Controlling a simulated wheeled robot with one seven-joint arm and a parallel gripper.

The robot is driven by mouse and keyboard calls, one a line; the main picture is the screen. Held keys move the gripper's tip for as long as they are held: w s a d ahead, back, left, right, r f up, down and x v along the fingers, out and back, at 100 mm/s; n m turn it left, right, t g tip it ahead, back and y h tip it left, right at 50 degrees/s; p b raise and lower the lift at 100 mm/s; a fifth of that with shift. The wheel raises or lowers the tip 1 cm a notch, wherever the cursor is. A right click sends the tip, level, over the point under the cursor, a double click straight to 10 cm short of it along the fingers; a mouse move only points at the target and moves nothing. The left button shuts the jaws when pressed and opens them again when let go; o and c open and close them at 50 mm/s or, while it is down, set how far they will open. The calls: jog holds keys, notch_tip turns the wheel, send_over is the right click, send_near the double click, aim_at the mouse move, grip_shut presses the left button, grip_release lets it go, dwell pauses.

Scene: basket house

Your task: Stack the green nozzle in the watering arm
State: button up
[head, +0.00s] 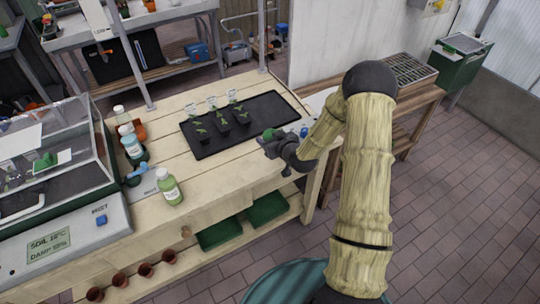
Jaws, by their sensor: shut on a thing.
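My gripper (267,146) is over the right part of the wooden bench, just past the right front edge of the black tray. It is shut on a small green piece, which looks like the green nozzle (269,133); the jaws partly hide it. A small blue piece (304,132) shows just behind my wrist, mostly covered by my arm. I cannot tell for sure which thing is the watering arm. A light blue, bent piece (136,175) lies on the bench at the left, beside the misting box, apart from my gripper.
The black tray (205,149) holds several small seedling pots. Bottles, one with a green label (169,187), stand at the left by the clear-lidded box (75,230). Green bins (220,234) sit on the shelf below. The bench front between bottle and gripper is clear.

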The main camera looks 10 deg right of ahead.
jog(key=shift+w+r, duration=0.1)
jog(key=shift+r, duration=0.05)
jog(key=f, duration=0.3)
jog(key=f+p, duration=0.1)
jog(key=f, duration=0.1)
jog(key=shift+a+f, duration=0.2)
jog(key=shift+f, duration=0.2)
jog(key=shift+d, duration=0.1)
jog(key=shift+d+f, duration=0.1)
notch_tip(320, 180, down, 4)
jog(key=shift+r+p, duration=0.25)
jog(key=shift+p, duration=0.1)
jog(key=shift+f, duration=0.3)
jog(key=shift+f, duration=0.1)
